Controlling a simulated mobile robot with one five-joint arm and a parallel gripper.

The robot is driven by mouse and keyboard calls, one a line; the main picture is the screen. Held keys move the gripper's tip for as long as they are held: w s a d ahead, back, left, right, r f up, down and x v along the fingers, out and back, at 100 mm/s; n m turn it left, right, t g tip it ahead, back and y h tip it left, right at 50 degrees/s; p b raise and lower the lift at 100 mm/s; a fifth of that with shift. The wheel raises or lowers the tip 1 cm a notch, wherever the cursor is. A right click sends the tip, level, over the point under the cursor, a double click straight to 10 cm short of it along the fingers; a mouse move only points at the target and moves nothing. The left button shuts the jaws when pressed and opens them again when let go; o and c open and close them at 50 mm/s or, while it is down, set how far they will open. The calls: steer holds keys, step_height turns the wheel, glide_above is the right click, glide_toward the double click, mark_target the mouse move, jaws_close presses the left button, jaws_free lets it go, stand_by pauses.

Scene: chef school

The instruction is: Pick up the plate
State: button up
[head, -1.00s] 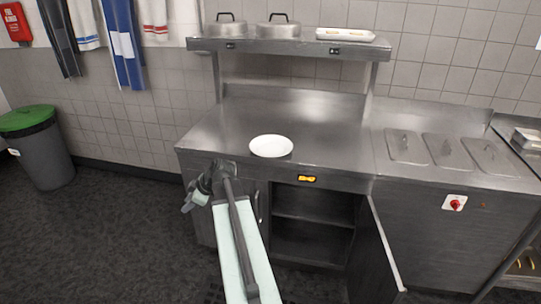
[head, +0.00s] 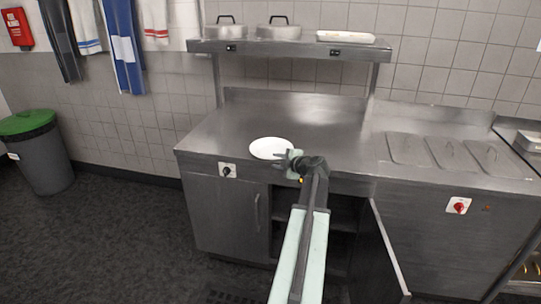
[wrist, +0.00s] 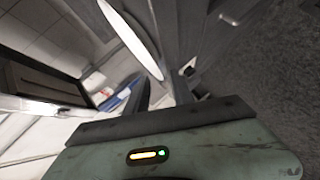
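The white plate (head: 266,148) lies near the front edge of the steel counter (head: 215,140) in the head view. My gripper (head: 288,158) is at the plate's right front rim and hides a small part of it. In the wrist view the plate (wrist: 130,36) shows as a thin white ellipse, nearly edge-on. Its near end lies close to the gap between my gripper's two dark fingers (wrist: 163,88). The fingers stand apart. I cannot tell whether they touch the rim.
A shelf (head: 290,47) with two lidded pans (head: 278,30) and a white tray (head: 345,37) runs above the counter. An open cabinet door (head: 385,250) juts out below. Lidded inserts (head: 445,152) sit at the right. The counter around the plate is clear.

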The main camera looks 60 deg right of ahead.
steer(key=b+x, duration=0.1)
steer(key=x, duration=0.4)
steer(key=shift+w+a+r, duration=0.1)
steer(key=shift+a+r, duration=0.05)
steer(key=shift+a, duration=0.05)
jaws_close()
stand_by(1.1)
